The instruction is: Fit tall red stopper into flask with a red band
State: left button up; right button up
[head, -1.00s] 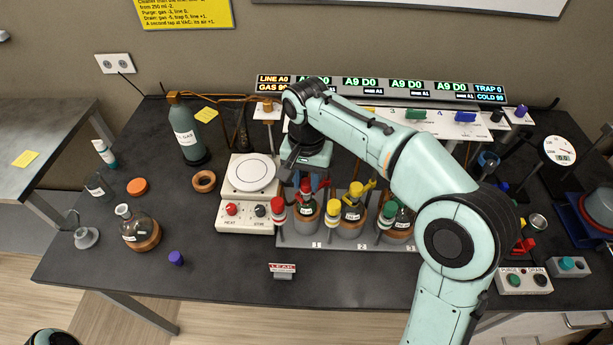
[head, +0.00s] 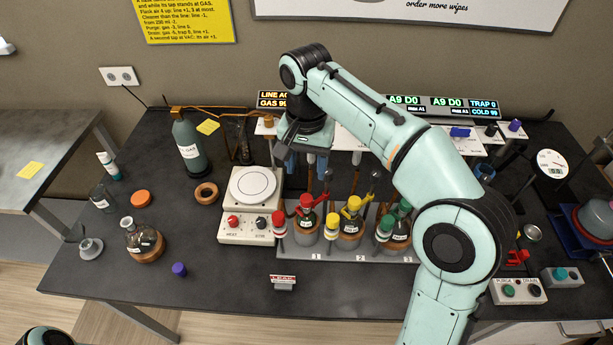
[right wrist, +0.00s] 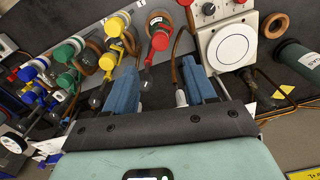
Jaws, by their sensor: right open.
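A red-topped piece with a pale stem, seemingly the tall red stopper (head: 279,220), stands at the front left of station 1; its red top also shows at the top edge of the right wrist view (right wrist: 185,2). Beside it a labelled flask (head: 306,225) sits in station 1 under a red cap with a side handle (head: 307,201), also in the right wrist view (right wrist: 160,41). I cannot make out a red band on the flask. My right gripper (head: 308,165) is open and empty, behind and above that cap; its two blue fingers (right wrist: 158,75) are apart. My left gripper is out of view.
Yellow (head: 333,224) and green (head: 385,226) topped pieces and more capped flasks stand close to the right. A hotplate (head: 252,186) is to the left.

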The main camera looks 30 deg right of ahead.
notch_tip(320, 180, up, 4)
jog(key=shift+f+p, duration=0.25)
jog(key=shift+p, duration=0.1)
dwell(0.4)
